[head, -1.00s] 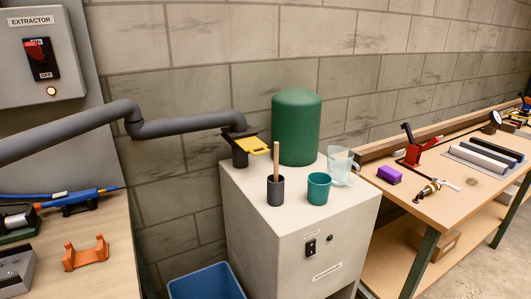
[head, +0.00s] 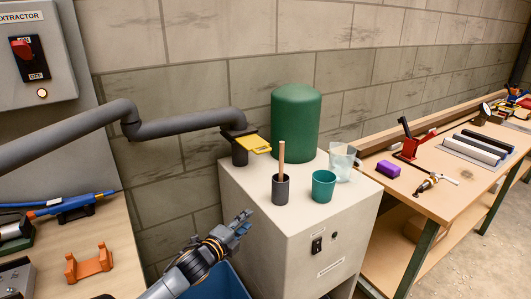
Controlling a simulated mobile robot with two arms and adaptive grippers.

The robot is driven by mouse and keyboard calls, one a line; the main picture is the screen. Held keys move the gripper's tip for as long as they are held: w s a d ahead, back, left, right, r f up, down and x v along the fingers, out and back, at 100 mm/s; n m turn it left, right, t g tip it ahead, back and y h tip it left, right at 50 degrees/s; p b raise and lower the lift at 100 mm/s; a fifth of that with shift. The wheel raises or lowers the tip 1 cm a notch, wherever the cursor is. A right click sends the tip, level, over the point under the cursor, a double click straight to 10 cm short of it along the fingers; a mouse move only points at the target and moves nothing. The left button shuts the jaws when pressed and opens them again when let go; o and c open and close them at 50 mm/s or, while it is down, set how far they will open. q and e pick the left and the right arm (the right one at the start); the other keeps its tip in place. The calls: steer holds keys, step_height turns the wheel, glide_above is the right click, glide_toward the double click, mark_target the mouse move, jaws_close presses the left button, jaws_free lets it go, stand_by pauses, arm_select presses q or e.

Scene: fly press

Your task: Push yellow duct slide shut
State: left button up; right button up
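The yellow duct slide (head: 254,143) is a flat plate with a slot-like opening near its outer end. It sticks out to the right from the dark collar on the grey duct (head: 240,155), above the cabinet top. My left gripper (head: 246,221) is in front of the cabinet's left side, lower than the slide and clear of it. It holds nothing that I can see, and its finger gap is too small to judge. My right gripper is not in view.
On the pale cabinet (head: 257,203) stand a green cylinder (head: 296,122), a dark cup (head: 280,190) with a wooden stick, a teal cup (head: 323,186) and a clear jug (head: 342,162). A blue bin (head: 222,285) is below. Workbenches flank the cabinet.

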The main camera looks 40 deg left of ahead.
mark_target(260, 153)
arm_select(q)
steer(key=w+a+r+m+t+h, duration=0.2)
steer(key=a+r+m+t, duration=0.4)
steer(key=r, duration=0.6)
steer(key=shift+m+g, duration=0.6)
steer(key=shift+g, duration=0.1)
steer(key=shift+a+f+p+x, duration=0.15)
steer(key=shift+p+x, duration=0.15)
steer(key=shift+x, duration=1.95)
steer(key=shift+a+f+p+x, duration=0.15)
steer(key=shift+p+x, duration=0.15)
steer(key=shift+x, duration=2)
steer(key=shift+a+p+x, duration=0.15)
steer(key=shift+p+x, duration=0.15)
steer(key=shift+x, duration=1.95)
steer(key=shift+c, duration=0.2)
jaws_close()
